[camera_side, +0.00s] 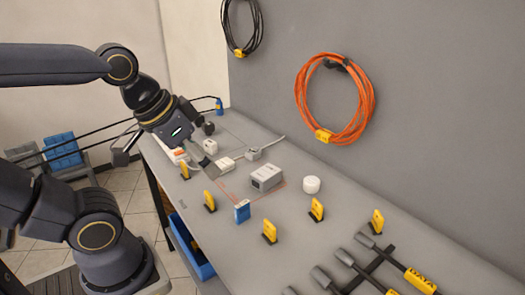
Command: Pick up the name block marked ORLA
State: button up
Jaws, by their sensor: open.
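Several small upright yellow tags on dark feet stand on the grey table, including one near my gripper (185,171), one in the middle (269,231) and one at the right (376,222). Small pale blocks (225,163) lie at the far left part of the table. No lettering on any of these is readable, so I cannot tell which thing is marked ORLA. My gripper (164,145) is open, tilted, with its fingers spread wide. It is above the table's left edge, near the pale blocks, and nothing shows held in it.
A grey box (266,178), a white round thing (311,185) and a blue-and-white carton (242,211) stand mid-table. An orange cable coil (334,98) hangs on the wall. A blue bin (190,250) is below the table.

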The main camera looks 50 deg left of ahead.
jog(key=shift+o, duration=1.3)
